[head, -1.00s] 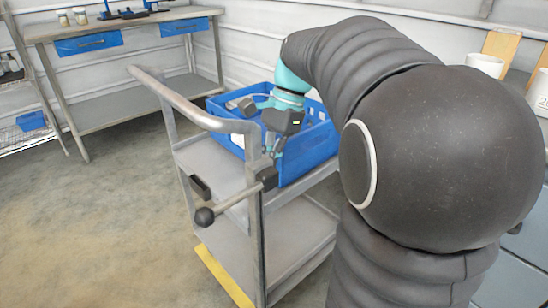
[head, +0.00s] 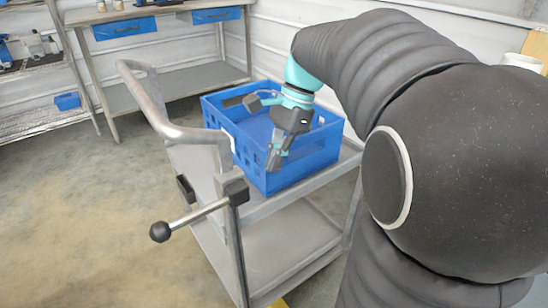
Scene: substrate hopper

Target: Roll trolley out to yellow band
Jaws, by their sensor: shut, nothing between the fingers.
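The grey metal trolley (head: 285,255) stands left of my arm, with its tube handle (head: 180,132) at the near left. A lever with a black ball knob (head: 160,231) sticks out to the left below the handle. A blue crate (head: 318,165) sits on the trolley's top shelf. My gripper (head: 274,160) is shut and empty, pointing down at the crate's near side. I cannot tell whether it touches the crate. A small piece of the yellow band (head: 281,303) shows on the floor at the bottom edge, beside the trolley's lower shelf. The trolley's wheels are out of view.
A workbench (head: 180,83) with blue drawers stands against the back wall. A shelf rack (head: 45,120) with a small blue bin stands at the far left. The concrete floor (head: 90,220) left of the trolley is clear. My arm hides much of the right side.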

